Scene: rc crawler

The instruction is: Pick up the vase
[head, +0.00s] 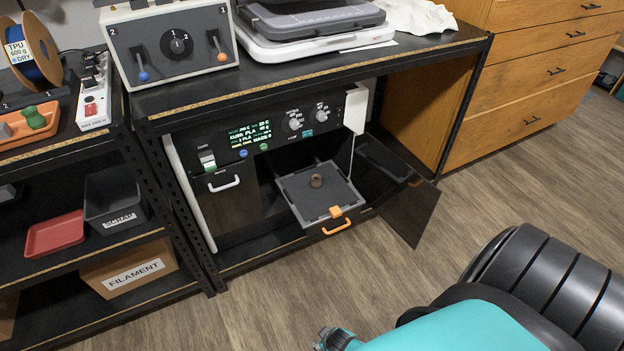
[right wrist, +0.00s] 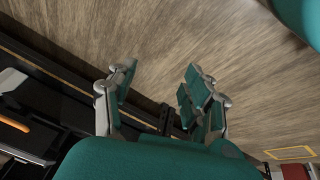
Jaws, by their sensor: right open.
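A small brown, round, hollow-topped piece, which looks like the vase (head: 316,181), sits on the grey plate (head: 295,188) that is drawn out of the open printer chamber. My right gripper (right wrist: 158,82) is open and empty in the right wrist view, with bare wood floor beyond its fingers. In the head view only a small part of it shows at the bottom edge, well in front of the printer and apart from the vase. The vase is not visible in the right wrist view. My left gripper is in neither view.
The printer's dark door (head: 410,212) hangs open right of the plate. An orange handle (head: 336,227) sits below the plate's front. Shelves with a red tray (head: 54,234) and a filament box (head: 130,270) stand left. The floor (head: 240,325) in front is clear.

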